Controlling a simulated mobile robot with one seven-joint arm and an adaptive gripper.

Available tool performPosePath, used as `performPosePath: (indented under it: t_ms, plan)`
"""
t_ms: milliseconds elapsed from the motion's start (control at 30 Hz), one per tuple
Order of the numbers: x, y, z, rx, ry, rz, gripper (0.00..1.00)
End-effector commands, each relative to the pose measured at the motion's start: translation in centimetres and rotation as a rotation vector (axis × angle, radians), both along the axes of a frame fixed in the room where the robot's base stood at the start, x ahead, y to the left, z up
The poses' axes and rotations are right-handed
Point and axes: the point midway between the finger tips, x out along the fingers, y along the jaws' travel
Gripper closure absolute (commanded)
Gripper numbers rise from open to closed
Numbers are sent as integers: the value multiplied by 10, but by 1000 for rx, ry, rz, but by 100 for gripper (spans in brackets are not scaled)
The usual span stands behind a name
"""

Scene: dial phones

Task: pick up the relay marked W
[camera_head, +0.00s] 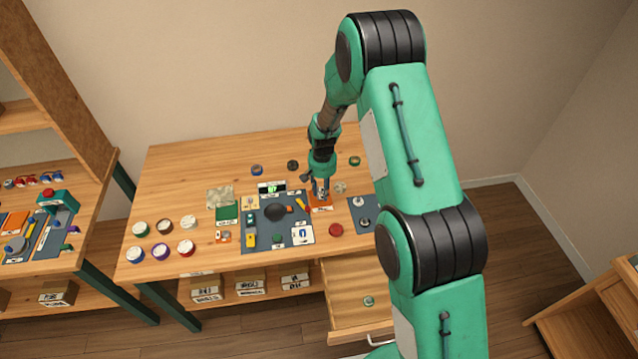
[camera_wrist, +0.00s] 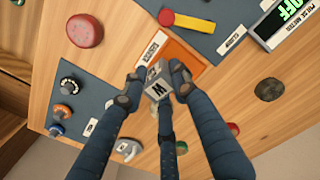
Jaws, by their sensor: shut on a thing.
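The relay marked W (camera_wrist: 157,90) is a small grey block with a black W on a white label, in the middle of the wrist view. My gripper (camera_wrist: 158,82) has its dark fingers closed around it and touching its sides. An orange tray (camera_wrist: 180,62) with a white label shows just beyond the relay in that view. In the head view my gripper (camera_head: 320,185) points down over the orange tray (camera_head: 322,208). The relay is mostly hidden by the fingers there. I cannot tell whether it still touches a surface.
A dark mat with tools (camera_head: 268,241) lies left of the tray, and a mat with knobs (camera_head: 355,225) lies right. A red round item (camera_head: 336,230) sits near the front edge. Several round tins (camera_head: 162,252) stand at the left. An open drawer (camera_head: 350,290) juts out below.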

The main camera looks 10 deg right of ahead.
Motion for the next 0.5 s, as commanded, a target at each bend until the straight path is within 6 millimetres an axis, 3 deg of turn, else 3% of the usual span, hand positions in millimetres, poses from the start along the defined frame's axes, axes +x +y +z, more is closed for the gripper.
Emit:
performPosePath:
  t_ms: [200, 500]
  plan:
    - [-21, -2, 3, 0, 0, 0, 100]
    - [-29, -2, 3, 0, 0, 0, 100]
